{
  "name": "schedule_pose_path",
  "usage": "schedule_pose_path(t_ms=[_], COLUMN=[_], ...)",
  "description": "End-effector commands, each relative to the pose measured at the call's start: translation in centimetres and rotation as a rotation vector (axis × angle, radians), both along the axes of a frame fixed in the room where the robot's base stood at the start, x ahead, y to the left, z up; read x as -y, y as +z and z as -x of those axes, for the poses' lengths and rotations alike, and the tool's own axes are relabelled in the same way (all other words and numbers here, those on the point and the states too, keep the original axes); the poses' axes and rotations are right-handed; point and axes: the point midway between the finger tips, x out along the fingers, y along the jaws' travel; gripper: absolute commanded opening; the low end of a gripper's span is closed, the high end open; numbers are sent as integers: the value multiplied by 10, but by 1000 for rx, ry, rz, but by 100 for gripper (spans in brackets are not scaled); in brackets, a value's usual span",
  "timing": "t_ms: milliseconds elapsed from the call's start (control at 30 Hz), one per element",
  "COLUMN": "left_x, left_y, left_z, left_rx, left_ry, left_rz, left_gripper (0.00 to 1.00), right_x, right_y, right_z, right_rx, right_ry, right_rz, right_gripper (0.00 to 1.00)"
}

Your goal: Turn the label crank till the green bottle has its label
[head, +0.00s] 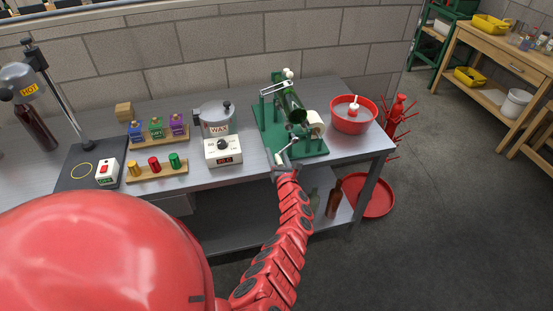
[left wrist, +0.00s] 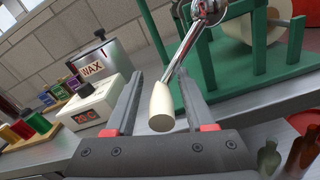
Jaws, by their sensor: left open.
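The green bottle (head: 291,106) lies tilted on the green labelling machine (head: 305,149); no label shows on the side I see. A cream label roll (head: 315,123) sits at the machine's right, also partly visible in the left wrist view (left wrist: 240,27). The label crank has a chrome arm (left wrist: 187,42) and a cream handle (left wrist: 162,108) at the machine's front. My left gripper (head: 284,162) is at the crank. In the left wrist view its open fingers (left wrist: 160,88) stand either side of the handle, with gaps visible. My right gripper is out of view.
The wax pot (head: 216,118) and its control box (head: 223,151) stand left of the machine. A red bowl (head: 352,115) stands to its right, near the bench's end.

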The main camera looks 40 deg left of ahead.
Motion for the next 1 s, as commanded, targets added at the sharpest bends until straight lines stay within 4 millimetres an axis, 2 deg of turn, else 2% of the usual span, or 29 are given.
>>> schedule_pose_path(t_ms=[233, 267, 500, 567, 1000], left_x=[-1, 0, -1, -1, -1], left_y=[0, 0, 0, 0, 0], left_z=[0, 0, 0, 0, 0], left_rx=[-1, -1, -1, -1, 0], left_ry=[0, -1, 0, 0, 1], left_rz=[-1, 0, -1, -1, 0], left_gripper=[54, 50, 7, 0, 0], right_x=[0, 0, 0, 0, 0], right_y=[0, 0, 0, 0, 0], right_z=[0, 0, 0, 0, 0], right_rx=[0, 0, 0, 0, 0], right_ry=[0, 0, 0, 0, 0], right_rz=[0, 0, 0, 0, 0], right_gripper=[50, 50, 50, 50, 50])
